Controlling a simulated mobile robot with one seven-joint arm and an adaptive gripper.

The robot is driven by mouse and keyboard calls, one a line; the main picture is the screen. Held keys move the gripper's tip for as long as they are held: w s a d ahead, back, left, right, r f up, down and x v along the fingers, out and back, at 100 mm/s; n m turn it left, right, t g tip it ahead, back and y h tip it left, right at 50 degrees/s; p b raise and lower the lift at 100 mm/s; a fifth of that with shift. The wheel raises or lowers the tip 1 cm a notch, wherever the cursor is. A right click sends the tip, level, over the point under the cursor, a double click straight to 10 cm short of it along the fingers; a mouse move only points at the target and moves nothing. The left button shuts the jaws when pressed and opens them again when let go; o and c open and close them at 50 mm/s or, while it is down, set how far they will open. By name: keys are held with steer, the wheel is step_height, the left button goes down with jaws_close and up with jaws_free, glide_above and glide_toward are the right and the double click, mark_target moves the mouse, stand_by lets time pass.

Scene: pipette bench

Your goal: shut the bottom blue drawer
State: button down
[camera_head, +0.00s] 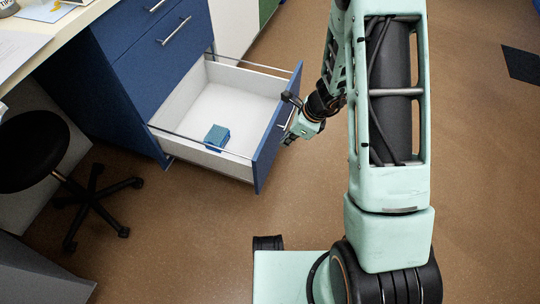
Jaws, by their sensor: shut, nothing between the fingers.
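The bottom blue drawer (278,128) is pulled well out of the blue cabinet (160,75), with its white inside showing. A small blue box (216,137) lies in it near the front. My gripper (289,133) is shut at the outer side of the drawer front, close by its metal handle (284,127). The fingers are small and partly hidden, and I cannot tell whether they touch the handle or the front. The upper drawers with bar handles (175,31) are closed.
A black stool (32,150) on a wheeled base stands left of the drawer, beside the desk (60,35). The brown floor (480,170) to the right is clear, apart from a dark patch (521,65).

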step_height(320, 180, down, 2)
steer(key=s, duration=0.1)
steer(key=b, duration=0.4)
glide_above(260, 160)
steer(key=s+d, duration=0.1)
steer(key=d, duration=0.1)
step_height(260, 160, down, 9)
steer(key=shift+m, duration=0.3)
